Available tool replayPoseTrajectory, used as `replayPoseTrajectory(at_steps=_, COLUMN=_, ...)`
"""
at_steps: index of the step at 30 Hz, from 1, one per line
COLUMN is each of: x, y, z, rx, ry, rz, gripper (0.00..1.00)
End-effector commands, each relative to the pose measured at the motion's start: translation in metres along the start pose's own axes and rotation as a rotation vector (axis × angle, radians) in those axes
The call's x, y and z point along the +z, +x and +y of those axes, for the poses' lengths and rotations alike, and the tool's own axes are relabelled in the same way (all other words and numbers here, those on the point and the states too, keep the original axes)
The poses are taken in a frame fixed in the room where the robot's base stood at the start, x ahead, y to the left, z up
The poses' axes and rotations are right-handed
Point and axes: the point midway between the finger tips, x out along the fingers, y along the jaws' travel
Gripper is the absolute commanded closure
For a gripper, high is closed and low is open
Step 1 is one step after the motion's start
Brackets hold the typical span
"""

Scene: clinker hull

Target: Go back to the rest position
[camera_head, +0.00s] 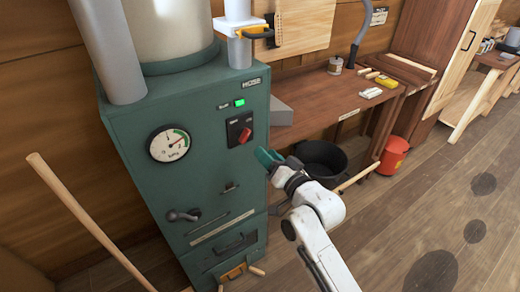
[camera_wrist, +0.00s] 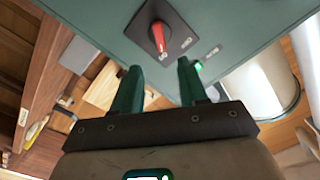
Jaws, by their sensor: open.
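My gripper (camera_head: 268,158) is at the end of my white arm, in front of the right side of a green machine cabinet (camera_head: 195,222). In the wrist view its two green fingers (camera_wrist: 160,80) stand apart with nothing between them. A red rotary switch (camera_head: 243,134) on a black plate sits on the cabinet front, above the gripper. It also shows in the wrist view (camera_wrist: 158,36), beyond the fingertips and apart from them. A green lamp (camera_head: 240,102) above the switch is lit.
A round gauge (camera_head: 169,143) and a lever handle (camera_head: 183,215) are on the cabinet. A wooden workbench (camera_head: 335,100) stands to the right, with a black bucket (camera_head: 322,160) and a red bucket (camera_head: 393,154) below. A wooden pole (camera_head: 85,220) leans at left. The floor at lower right is open.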

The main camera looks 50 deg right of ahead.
Motion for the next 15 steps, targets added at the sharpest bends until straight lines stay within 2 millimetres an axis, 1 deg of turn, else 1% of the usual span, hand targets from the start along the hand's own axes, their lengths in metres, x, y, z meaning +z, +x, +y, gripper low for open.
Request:
replayPoseTrajectory(at_steps=1, x=0.0006, y=-0.0058, z=0.0006, rx=0.000, ry=-0.001, rz=0.000, gripper=0.57)
replayPoseTrajectory(at_steps=3, x=0.0005, y=-0.0107, z=0.0006, rx=0.001, ry=-0.001, rz=0.000, gripper=0.57)
replayPoseTrajectory(at_steps=6, x=-0.0004, y=-0.0142, z=-0.0003, rx=0.000, ry=-0.001, rz=0.001, gripper=0.57)
replayPoseTrajectory(at_steps=15, x=-0.0005, y=-0.0149, z=-0.0004, rx=0.000, ry=-0.001, rz=0.001, gripper=0.57)
